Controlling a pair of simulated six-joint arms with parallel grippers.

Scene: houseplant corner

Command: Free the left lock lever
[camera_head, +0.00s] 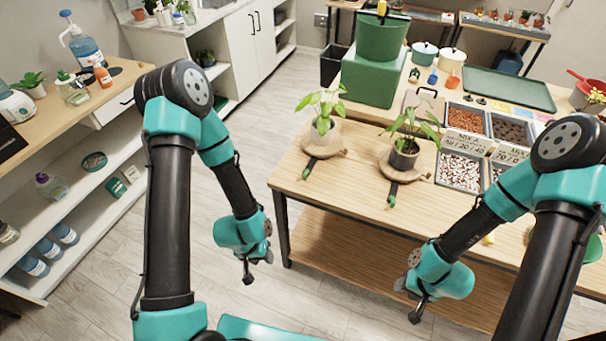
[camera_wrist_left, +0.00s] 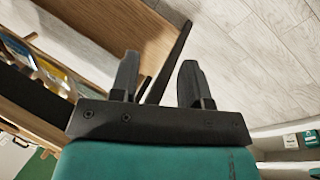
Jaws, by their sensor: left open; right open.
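The left lock lever (camera_head: 309,167) is a short dark lever with a green part. It sticks out toward me from under the left round wooden stand (camera_head: 335,153), which bears a leafy plant in a pale pot (camera_head: 323,131). A similar right lever (camera_head: 392,194) sticks out from the right wooden stand (camera_head: 422,171), under a plant in a dark pot (camera_head: 403,156). My left gripper (camera_head: 248,272) is open and empty, left of the table, well apart from the left lever. Its spread fingers show in the left wrist view (camera_wrist_left: 158,75). My right gripper (camera_head: 416,311) is open and empty before the table's front.
The wooden table (camera_head: 345,200) has bare room in front of both levers. A green block with a green pot (camera_head: 374,76) stands behind the left plant. Divided trays of pebbles (camera_head: 459,171) lie to the right. A shelf unit (camera_head: 88,185) stands at far left.

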